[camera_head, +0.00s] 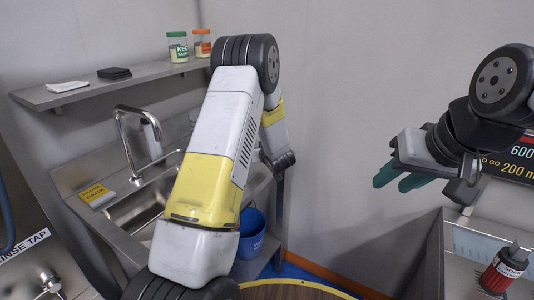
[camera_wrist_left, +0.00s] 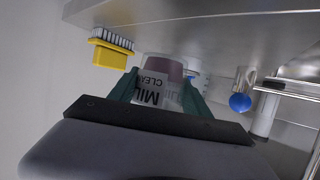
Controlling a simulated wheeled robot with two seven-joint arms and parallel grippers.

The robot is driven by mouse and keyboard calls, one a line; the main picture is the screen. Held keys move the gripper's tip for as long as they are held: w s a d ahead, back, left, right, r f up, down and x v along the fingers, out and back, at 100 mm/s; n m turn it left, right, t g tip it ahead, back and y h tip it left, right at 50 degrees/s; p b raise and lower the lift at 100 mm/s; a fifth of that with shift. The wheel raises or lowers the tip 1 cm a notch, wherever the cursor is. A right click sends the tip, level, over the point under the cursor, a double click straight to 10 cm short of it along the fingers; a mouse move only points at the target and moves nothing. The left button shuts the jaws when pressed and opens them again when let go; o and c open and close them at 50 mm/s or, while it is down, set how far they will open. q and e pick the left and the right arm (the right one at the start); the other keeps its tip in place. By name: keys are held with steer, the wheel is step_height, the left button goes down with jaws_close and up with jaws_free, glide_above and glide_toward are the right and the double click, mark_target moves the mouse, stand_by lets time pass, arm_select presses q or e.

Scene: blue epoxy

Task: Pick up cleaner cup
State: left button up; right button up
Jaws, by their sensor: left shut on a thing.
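The cleaner cup (camera_wrist_left: 157,84) shows in the left wrist view, a pale cup with a label that reads in part "MIL" and "CLEAN" and a dull mauve part at its top. The green fingers of my left gripper (camera_wrist_left: 162,90) stand on both sides of it and are shut on it. In the head view my left arm crosses the middle and its gripper is hidden. My right gripper (camera_head: 401,179) is at the right of the head view, with its two green fingers apart and nothing between them, far from the cup.
A steel surface (camera_wrist_left: 210,30) spans the top of the wrist view, near a yellow brush (camera_wrist_left: 110,50) and a blue ball-shaped thing (camera_wrist_left: 240,102). The head view shows a sink (camera_head: 137,212), a blue bucket (camera_head: 250,240), a shelf (camera_head: 110,88) with jars, and a red bottle (camera_head: 504,270).

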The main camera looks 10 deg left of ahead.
arm_select(q)
steer(key=s+d+r, duration=0.1)
steer(key=s+d, duration=0.7)
steer(key=s, duration=0.5)
steer(key=shift+s, duration=0.15)
steer(key=shift+a, duration=0.1)
